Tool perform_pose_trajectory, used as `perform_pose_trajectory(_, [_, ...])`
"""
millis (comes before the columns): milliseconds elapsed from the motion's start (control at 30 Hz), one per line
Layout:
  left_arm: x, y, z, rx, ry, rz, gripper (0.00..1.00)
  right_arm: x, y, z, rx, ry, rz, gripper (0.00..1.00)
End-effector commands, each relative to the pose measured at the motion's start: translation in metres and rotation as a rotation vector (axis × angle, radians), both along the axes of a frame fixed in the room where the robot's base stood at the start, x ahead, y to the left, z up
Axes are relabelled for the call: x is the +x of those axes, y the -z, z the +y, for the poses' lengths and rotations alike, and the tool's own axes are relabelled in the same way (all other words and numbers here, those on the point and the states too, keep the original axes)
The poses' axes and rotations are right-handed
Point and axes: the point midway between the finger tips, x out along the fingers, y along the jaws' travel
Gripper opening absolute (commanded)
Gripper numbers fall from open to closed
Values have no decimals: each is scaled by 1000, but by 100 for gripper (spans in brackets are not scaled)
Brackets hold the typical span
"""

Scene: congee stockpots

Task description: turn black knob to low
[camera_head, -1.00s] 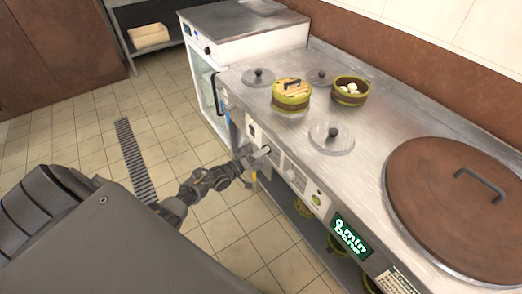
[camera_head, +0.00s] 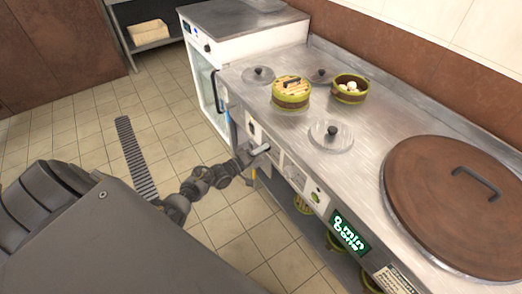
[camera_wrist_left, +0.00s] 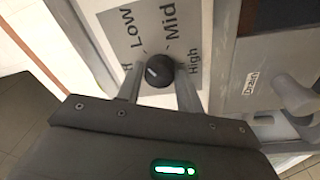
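The black knob (camera_wrist_left: 159,70) sits on a grey dial plate marked Low, Mid and High in the left wrist view. Its white mark points to the left side, away from Mid and High; a label there is mostly hidden by a finger. My left gripper (camera_wrist_left: 160,82) has one finger on each side of the knob, with a narrow gap at the left; contact on the right cannot be told. In the head view my left gripper (camera_head: 251,156) is at the counter's front panel, where it hides the knob. My right gripper is not in view.
A panel marked Drain (camera_wrist_left: 252,84) with a grey handle (camera_wrist_left: 296,95) is right of the dial. On the steel counter (camera_head: 385,120) are steamers (camera_head: 291,93), lids (camera_head: 331,135) and a large brown-lidded pot (camera_head: 455,205). A green display (camera_head: 350,232) is on the front. The tiled floor is clear.

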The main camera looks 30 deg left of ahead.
Motion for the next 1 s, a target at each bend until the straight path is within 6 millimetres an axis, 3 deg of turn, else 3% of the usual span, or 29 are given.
perform_pose_trajectory(133, [0,0,0,1,0,0,55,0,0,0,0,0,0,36])
perform_pose_trajectory(467, [-4,1,2,1,-1,1,55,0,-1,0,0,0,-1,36])
perform_pose_trajectory(800, [-60,7,22,2,0,3,55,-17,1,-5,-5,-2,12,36])
perform_pose_trajectory(1000, [-89,9,33,2,-1,0,55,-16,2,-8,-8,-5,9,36])
